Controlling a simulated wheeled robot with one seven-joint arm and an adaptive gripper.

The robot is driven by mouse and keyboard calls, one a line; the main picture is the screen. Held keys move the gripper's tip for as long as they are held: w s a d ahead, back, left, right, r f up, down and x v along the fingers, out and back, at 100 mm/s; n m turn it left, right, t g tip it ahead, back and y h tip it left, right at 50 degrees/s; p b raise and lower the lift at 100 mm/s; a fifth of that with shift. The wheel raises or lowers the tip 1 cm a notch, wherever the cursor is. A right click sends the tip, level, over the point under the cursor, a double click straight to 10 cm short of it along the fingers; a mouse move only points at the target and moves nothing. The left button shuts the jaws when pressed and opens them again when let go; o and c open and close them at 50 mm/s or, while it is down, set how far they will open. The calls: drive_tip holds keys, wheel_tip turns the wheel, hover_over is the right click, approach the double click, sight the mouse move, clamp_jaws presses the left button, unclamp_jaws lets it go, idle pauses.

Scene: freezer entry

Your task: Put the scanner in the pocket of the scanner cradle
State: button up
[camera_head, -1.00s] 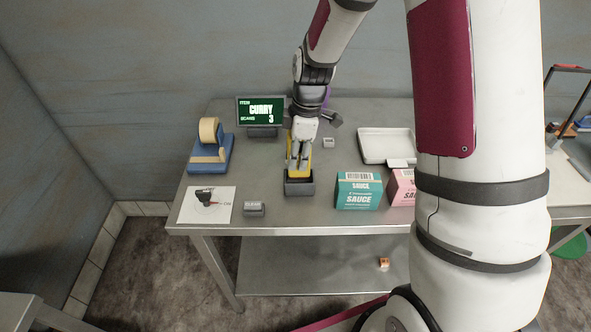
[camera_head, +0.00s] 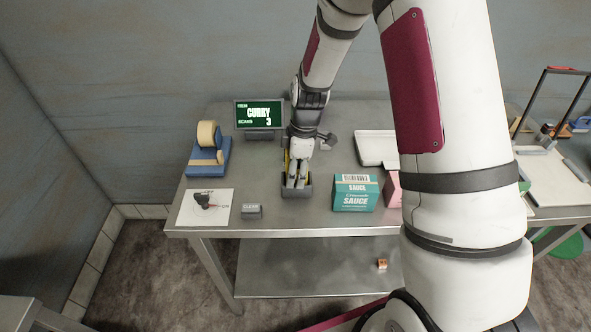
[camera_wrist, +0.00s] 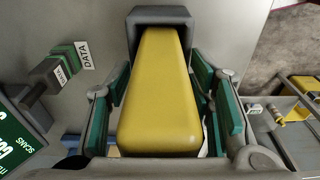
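The yellow scanner (camera_wrist: 160,95) has its far end inside the mouth of the dark grey scanner cradle (camera_wrist: 162,16) in the wrist view. How deep it sits is hidden. In the head view the cradle (camera_head: 297,191) stands near the table's front, and only a thin yellow strip of the scanner (camera_head: 286,162) shows beside my gripper (camera_head: 297,183). In the wrist view my gripper (camera_wrist: 162,88) has its green-padded fingers on either side of the scanner, with visible gaps between pads and scanner. It looks open around it.
A teal sauce box (camera_head: 355,193) and a partly hidden pink box (camera_head: 393,188) stand right of the cradle. A small grey block (camera_head: 252,211), a picture card (camera_head: 206,207) and a blue tape dispenser (camera_head: 208,152) are left. A screen (camera_head: 259,115) and white tray (camera_head: 377,147) stand behind.

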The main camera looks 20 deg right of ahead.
drive_tip(key=r, duration=0.4)
drive_tip(key=d+r+b, duration=0.1)
drive_tip(key=r, duration=0.7)
drive_tip(key=shift+s+d+r, duration=0.1)
drive_tip(key=shift+s+d, duration=0.05)
drive_tip(key=shift+s, duration=0.05)
drive_tip(key=s+r+m+t+h, duration=0.1)
drive_tip(key=s+r+m+t, duration=0.1)
drive_tip(key=s+r+m, duration=0.7)
drive_tip(key=s+r+m+t, duration=0.1)
drive_tip(key=s+r+m, duration=0.1)
drive_tip(key=s+r, duration=0.2)
drive_tip(key=s+a+r+m+t, duration=0.1)
drive_tip(key=s+r+m+t, duration=0.1)
drive_tip(key=s, duration=0.7)
wheel_tip(320, 180, up, 2)
drive_tip(key=shift+s+r+m, duration=0.2)
drive_tip(key=shift+s+m, duration=0.15)
drive_tip(key=shift+m, duration=0.35)
